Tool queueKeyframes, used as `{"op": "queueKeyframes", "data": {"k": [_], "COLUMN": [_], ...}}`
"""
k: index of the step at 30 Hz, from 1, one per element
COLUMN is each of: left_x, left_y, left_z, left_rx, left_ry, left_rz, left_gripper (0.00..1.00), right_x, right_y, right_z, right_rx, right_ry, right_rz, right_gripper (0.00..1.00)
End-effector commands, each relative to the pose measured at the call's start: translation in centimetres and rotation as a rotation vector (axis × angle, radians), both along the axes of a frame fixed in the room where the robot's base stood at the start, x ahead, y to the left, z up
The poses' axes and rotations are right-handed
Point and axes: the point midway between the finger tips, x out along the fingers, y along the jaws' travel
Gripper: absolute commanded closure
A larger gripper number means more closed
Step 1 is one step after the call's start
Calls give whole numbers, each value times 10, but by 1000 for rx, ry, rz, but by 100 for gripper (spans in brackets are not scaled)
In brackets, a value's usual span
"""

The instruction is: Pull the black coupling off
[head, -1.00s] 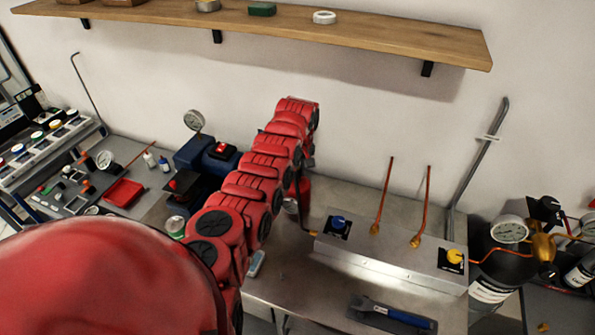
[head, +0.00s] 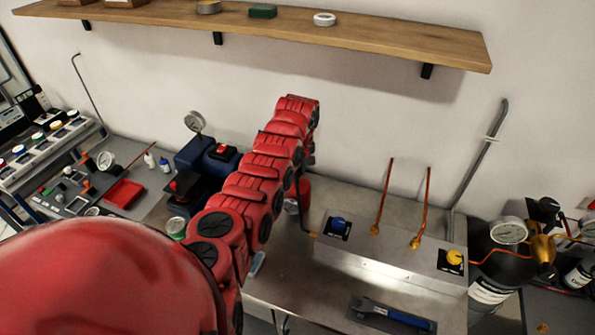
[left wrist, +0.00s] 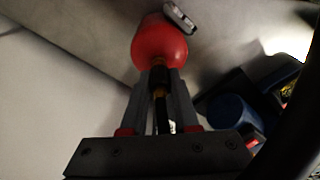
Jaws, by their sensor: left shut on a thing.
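The black coupling (left wrist: 160,77) shows in the left wrist view as a short dark sleeve with yellowish metal at it, just below a round red body (left wrist: 160,45). My left gripper (left wrist: 161,90) has its two grey fingers on either side of the coupling and is shut on it. A dark line runs down from the coupling between the fingers. In the head view my red arm hides the coupling and most of the gripper. A red part (head: 304,190) shows just beyond the arm, above the bench. My right gripper is in neither view.
A steel manifold box (head: 385,262) with blue and yellow knobs and two upright copper tubes stands right of my arm. A blue-handled wrench (head: 392,315) lies in front. A blue pump-like unit (head: 205,155) stands left. A wooden shelf (head: 380,38) runs above.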

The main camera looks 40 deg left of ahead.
Motion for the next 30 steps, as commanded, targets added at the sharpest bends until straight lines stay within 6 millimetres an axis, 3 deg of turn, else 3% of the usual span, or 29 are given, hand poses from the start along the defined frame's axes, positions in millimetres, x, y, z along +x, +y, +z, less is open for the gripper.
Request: {"op": "queueKeyframes", "data": {"k": [21, 30], "left_x": [1, 0], "left_y": [-1, -1], "left_z": [40, 42], "left_rx": [0, -1], "left_ry": [-1, 1], "left_rz": [-1, -1], "left_gripper": [100, 100], "right_x": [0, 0], "right_y": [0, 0], "right_z": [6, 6], "right_rx": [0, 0], "right_ry": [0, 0], "right_rz": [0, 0], "right_gripper": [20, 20]}}
